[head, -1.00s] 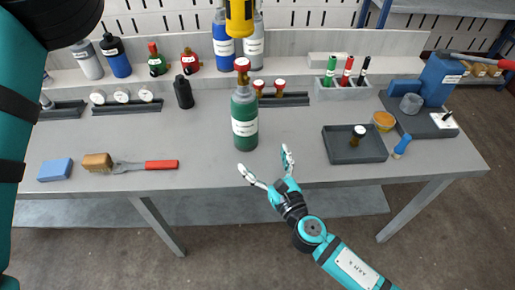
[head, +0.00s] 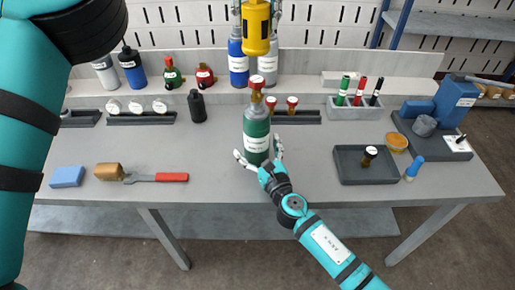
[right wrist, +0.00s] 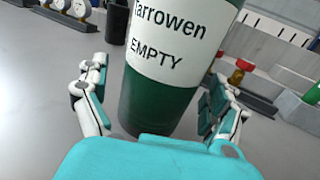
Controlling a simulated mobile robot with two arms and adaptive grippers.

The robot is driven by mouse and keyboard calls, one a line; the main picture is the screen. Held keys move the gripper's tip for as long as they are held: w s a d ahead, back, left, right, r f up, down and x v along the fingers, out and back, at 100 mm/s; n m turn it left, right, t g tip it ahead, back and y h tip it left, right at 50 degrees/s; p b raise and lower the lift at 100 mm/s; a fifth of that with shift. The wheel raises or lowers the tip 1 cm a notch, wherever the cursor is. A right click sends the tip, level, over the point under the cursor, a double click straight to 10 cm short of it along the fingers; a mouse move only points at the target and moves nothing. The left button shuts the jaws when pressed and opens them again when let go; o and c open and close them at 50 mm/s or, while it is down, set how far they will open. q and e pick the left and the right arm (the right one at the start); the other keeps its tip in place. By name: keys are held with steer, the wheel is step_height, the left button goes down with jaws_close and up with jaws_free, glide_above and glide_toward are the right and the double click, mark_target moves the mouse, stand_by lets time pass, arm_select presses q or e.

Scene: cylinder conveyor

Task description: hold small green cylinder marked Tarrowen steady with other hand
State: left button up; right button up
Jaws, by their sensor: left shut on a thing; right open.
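The green cylinder marked Tarrowen (head: 257,133) stands upright on the bench, with a red-capped brass valve on top. Its label in the right wrist view (right wrist: 168,35) reads "Tarrowen EMPTY". My right gripper (head: 258,162) is open at the cylinder's lower front. In the right wrist view one finger of the right gripper (right wrist: 157,90) is on each side of the cylinder; I cannot tell whether they touch it. My left gripper (head: 257,6), mostly cut off at the top edge, is shut on a yellow object (head: 256,30) above the valve.
Blue (head: 238,65) and grey (head: 268,66) cylinders stand behind. A black bottle (head: 197,106) is to the left. A dark tray (head: 350,178) is to the right. The bench between brush and cylinder is clear.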

steer(key=shift+c, duration=0.2)
steer(key=c, duration=1.6)
steer(key=o, duration=1)
steer(key=c, duration=0.7)
arm_select(q)
steer(key=shift+m, duration=0.5)
steer(key=shift+w+f, duration=0.2)
steer(key=shift+f, duration=1.85)
arm_select(e)
steer(key=shift+c, duration=0.2)
